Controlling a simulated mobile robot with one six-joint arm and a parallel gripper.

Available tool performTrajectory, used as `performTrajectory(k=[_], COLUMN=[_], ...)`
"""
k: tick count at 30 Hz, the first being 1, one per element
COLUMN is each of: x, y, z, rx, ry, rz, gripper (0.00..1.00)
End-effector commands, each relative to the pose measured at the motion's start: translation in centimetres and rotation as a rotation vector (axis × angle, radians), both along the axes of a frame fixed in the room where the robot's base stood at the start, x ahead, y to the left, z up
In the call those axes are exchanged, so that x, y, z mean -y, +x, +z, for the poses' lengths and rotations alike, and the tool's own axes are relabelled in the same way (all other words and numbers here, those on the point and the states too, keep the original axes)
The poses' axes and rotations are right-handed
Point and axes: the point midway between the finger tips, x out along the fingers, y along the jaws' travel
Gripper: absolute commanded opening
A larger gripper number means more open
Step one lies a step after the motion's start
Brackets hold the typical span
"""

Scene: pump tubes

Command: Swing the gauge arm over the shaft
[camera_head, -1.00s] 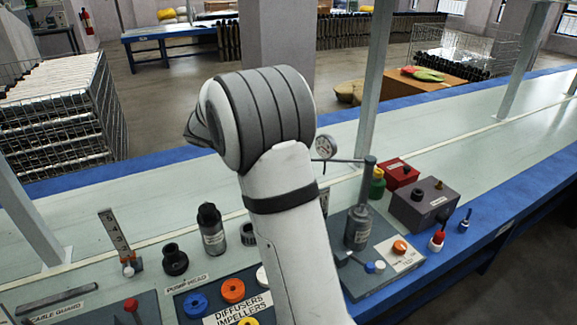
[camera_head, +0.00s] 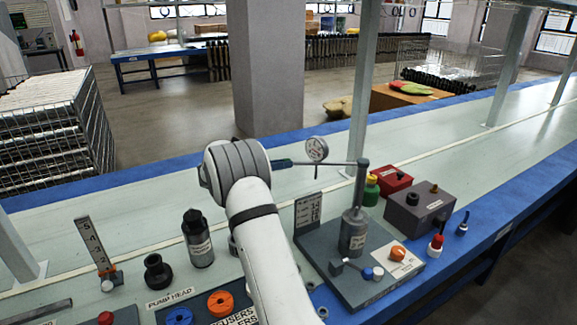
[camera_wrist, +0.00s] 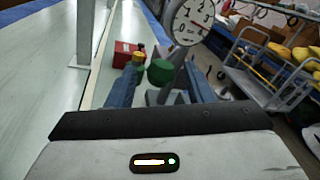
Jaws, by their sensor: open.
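The gauge is a round white dial (camera_head: 317,149) on a thin horizontal arm (camera_head: 340,162) that reaches left from the top of a dark upright post (camera_head: 361,185). In the wrist view the dial (camera_wrist: 193,18) is close, just beyond and above the right finger. My gripper (camera_head: 285,163) points right toward the dial, its blue-grey fingers just left of it. In the wrist view my gripper (camera_wrist: 160,85) is open, with nothing clearly held between the fingers. A grey cylinder (camera_head: 353,235) stands on the grey base plate (camera_head: 365,290) below the post top. I cannot make out the shaft for certain.
A red box (camera_head: 393,178), a green jar (camera_head: 371,192) and a grey box (camera_head: 420,205) stand right of the post. A dark bottle (camera_head: 198,240) and a black fitting (camera_head: 157,272) stand left of my arm. A bench upright (camera_head: 363,90) rises behind the gauge.

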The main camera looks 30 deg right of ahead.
Motion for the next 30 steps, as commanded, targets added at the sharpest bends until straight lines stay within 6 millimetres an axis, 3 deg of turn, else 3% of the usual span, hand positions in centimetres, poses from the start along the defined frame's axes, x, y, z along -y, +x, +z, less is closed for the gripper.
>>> performTrajectory(k=[6, 15, 30], x=[2.0, 2.2, 2.3], y=[-0.6, -0.6, -0.7], z=[0.0, 0.0, 0.0], rx=[0.002, 0.001, 0.001], ry=[0.0, 0.001, 0.001], rz=[0.0, 0.0, -0.002], gripper=[0.47, 0.46, 0.06])
